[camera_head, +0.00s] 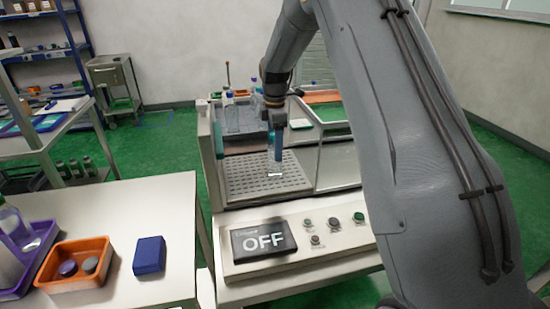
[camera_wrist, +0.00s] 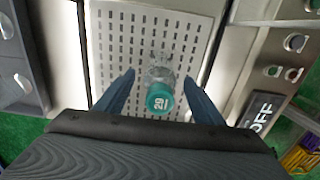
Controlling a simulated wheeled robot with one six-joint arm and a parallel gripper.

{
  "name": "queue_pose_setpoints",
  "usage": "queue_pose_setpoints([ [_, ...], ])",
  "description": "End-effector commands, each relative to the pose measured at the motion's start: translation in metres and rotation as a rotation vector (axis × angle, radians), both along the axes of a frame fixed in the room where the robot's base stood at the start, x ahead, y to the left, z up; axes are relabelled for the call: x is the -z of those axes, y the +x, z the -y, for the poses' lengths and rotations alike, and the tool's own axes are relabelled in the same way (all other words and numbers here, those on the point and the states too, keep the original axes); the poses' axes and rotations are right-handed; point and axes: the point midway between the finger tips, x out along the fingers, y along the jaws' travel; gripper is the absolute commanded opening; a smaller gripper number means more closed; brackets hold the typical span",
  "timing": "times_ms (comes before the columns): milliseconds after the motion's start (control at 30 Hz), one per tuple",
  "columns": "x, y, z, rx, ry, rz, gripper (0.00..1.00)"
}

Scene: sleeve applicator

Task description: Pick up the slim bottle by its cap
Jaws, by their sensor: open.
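The slim bottle (camera_wrist: 160,72) is clear with a teal cap (camera_wrist: 159,99) marked "29". It stands on the perforated plate (camera_wrist: 105,45) inside the machine. My gripper (camera_wrist: 160,84) is open, with one blue finger on each side of the cap, and no contact shows. In the head view my gripper (camera_head: 277,158) points down into the chamber above the plate. There the bottle is mostly hidden; only a small clear part (camera_head: 275,173) shows below the fingers.
Clear panels (camera_head: 335,165) enclose the right of the chamber. The control panel with an "OFF" display (camera_head: 264,240) lies in front. At left a table holds an orange bin (camera_head: 78,285), a purple bin (camera_head: 50,238) and a blue box (camera_head: 149,255). More bottles (camera_head: 232,110) stand behind the machine.

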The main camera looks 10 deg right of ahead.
Motion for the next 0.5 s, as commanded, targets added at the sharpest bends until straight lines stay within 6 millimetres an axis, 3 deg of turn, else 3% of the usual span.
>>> queue_pose_setpoints([
  [133, -0.0001, 0.0000, 0.0000, 0.000, 0.000, 0.000, 0.62],
  [500, -0.0004, -0.0001, 0.0000, 0.000, 0.000, 0.000, 0.00],
])
